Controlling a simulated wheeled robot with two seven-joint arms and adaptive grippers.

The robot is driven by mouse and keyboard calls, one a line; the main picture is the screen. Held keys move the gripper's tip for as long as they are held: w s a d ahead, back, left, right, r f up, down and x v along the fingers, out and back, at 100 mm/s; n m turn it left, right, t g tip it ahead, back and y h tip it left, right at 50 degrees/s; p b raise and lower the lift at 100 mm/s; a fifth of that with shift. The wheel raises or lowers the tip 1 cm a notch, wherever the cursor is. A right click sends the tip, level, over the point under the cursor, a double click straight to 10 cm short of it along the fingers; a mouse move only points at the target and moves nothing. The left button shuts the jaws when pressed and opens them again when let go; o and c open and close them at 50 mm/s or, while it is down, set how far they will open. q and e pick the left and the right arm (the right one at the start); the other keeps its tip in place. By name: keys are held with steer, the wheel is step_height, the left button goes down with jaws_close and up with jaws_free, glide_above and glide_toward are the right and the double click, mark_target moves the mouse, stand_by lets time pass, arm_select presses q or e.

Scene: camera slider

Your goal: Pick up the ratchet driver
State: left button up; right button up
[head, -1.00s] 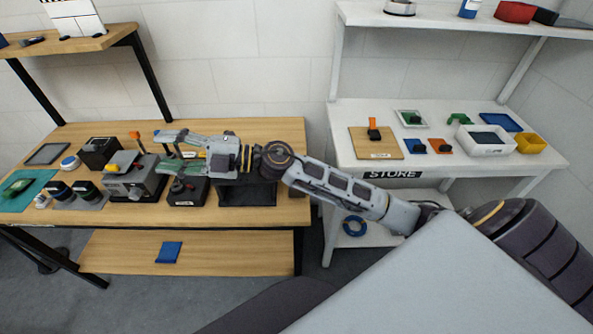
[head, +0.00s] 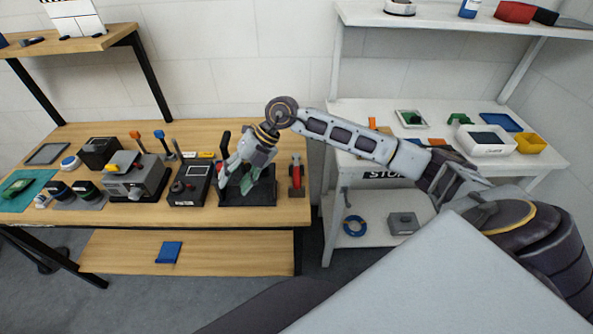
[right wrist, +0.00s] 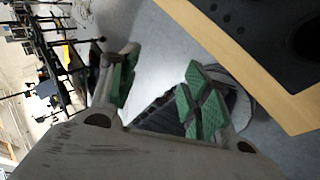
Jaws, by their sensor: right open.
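My right gripper (head: 236,183) is open and points down over a black tray or stand (head: 262,193) at the right part of the wooden table; its green-padded fingers (right wrist: 163,92) are apart and empty in the right wrist view. I cannot tell for sure which tool is the ratchet driver. Candidates are an upright black handle (head: 225,143) just behind the gripper, a blue-topped upright tool (head: 160,135), an orange-topped one (head: 135,135), and a red and dark tool (head: 296,176) right of the tray. My left gripper is not in view.
A grey machine (head: 135,180) and a black box with a screen (head: 190,186) stand left of the gripper. The white STORE table (head: 345,150) stands at the right, under my right arm. The wooden table's front edge (right wrist: 225,50) shows in the right wrist view.

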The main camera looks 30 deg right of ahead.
mark_target(297, 175)
steer(key=d+h, duration=0.1)
steer(key=d, duration=0.2)
steer(key=d+h, duration=0.1)
steer(key=d, duration=0.2)
steer(key=w+d+f+m+h, duration=0.1)
steer(key=d, duration=0.2)
steer(key=shift+w+d+f+h, duration=0.1)
steer(key=shift+h, duration=0.3)
steer(key=d+r+m+h, duration=0.1)
steer(key=d+h, duration=0.3)
steer(key=d, duration=0.7)
steer(key=shift+d+r+m+g, duration=0.3)
steer(key=shift+m+g, duration=0.1)
steer(key=shift+m, duration=0.2)
steer(key=shift+f, duration=0.15)
steer(key=shift+w+f+p, duration=0.1)
steer(key=shift+f+p, duration=0.4)
steer(key=shift+f, duration=3.7)
steer(key=shift+w+a+f+p, duration=0.1)
steer(key=shift+f+p, duration=0.2)
steer(key=shift+f, duration=0.35)
steer(key=shift+w+f+p, duration=0.15)
steer(key=shift+f+p, duration=0.3)
steer(key=shift+f, duration=1.45)
